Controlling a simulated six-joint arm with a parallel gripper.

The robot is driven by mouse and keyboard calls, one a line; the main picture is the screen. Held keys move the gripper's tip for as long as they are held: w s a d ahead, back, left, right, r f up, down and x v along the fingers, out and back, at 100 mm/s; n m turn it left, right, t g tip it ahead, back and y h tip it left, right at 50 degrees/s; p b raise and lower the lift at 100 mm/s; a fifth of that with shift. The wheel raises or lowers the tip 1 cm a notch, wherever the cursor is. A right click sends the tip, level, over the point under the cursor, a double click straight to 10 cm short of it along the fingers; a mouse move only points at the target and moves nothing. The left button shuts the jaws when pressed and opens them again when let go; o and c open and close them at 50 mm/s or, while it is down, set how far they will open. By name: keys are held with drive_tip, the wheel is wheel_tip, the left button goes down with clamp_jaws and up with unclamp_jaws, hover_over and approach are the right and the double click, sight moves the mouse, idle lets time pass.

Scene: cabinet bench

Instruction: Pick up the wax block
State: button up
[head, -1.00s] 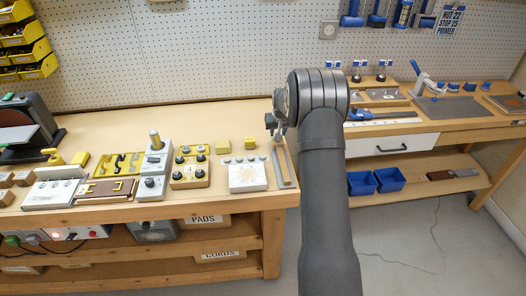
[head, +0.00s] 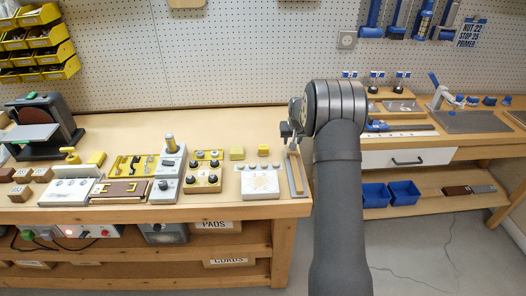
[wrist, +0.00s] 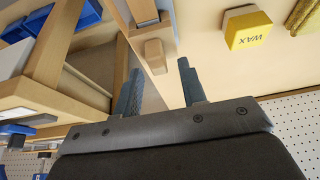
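My arm hides part of the gripper.
A yellow textured block (wrist: 303,16) lies beside the wax block. A long wooden tool (head: 296,172) lies along the bench's right edge. A pale panel with knobs (head: 260,182) stands in front of the yellow blocks. The bench behind them is clear up to the pegboard.

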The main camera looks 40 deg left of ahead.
drive_tip(key=o, duration=0.5)
drive_tip(key=shift+c, duration=0.2)
drive_tip(key=s+a+r+g+h, duration=0.1)
drive_tip(key=s+a+r, duration=0.1)
drive_tip(key=a+r, duration=0.35)
wheel_tip(320, 180, up, 7)
drive_tip(key=g+h, duration=0.2)
hover_over(263, 146)
wheel_tip(263, 146, down, 17)
drive_tip(key=shift+d+f, duration=0.1)
drive_tip(key=shift+d, duration=0.05)
